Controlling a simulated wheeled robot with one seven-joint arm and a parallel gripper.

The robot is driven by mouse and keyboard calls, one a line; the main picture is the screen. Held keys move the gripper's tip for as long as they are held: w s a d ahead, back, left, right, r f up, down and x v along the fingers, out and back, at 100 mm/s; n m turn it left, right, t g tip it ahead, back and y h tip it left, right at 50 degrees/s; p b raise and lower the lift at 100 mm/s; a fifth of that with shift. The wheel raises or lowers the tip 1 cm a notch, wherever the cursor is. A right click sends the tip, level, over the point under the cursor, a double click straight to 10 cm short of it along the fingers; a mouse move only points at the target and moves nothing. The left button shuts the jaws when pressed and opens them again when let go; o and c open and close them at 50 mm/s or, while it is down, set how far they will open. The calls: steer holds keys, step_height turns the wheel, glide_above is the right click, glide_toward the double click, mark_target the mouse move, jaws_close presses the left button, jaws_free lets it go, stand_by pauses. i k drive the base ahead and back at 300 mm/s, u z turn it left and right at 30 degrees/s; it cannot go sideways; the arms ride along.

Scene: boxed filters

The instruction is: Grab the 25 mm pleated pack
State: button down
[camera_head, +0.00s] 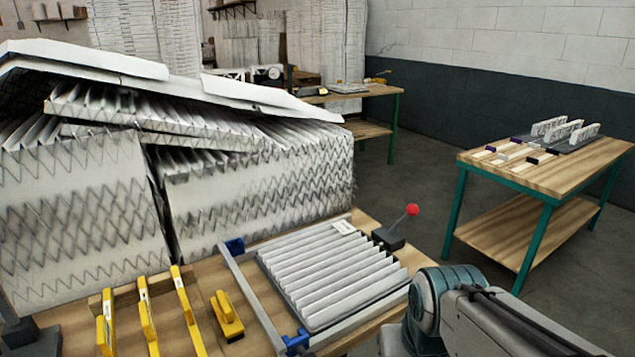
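A white pleated pack (330,275) lies flat on the near wooden bench, its pleats running across it. It sits between grey metal rails (250,305) with blue blocks at the left and front. A small white label (343,227) is at its back edge; its writing is too small to read, so I cannot tell the pack's thickness from it. My arm shows at the lower right, beside the bench, but my gripper is not in view.
Large stacks of white pleated filters (260,190) fill the bench's back left. Yellow upright gauges (145,315) and a yellow block (227,317) stand front left. A red-knobbed lever (412,210) rises behind the pack's right corner. A separate table (550,170) stands right, across open floor.

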mark_target(327, 273)
steer(key=z, duration=0.9)
steer(key=k, duration=0.7)
steer(key=u, duration=1.15)
steer(key=i, duration=1)
steer(key=u, duration=0.05)
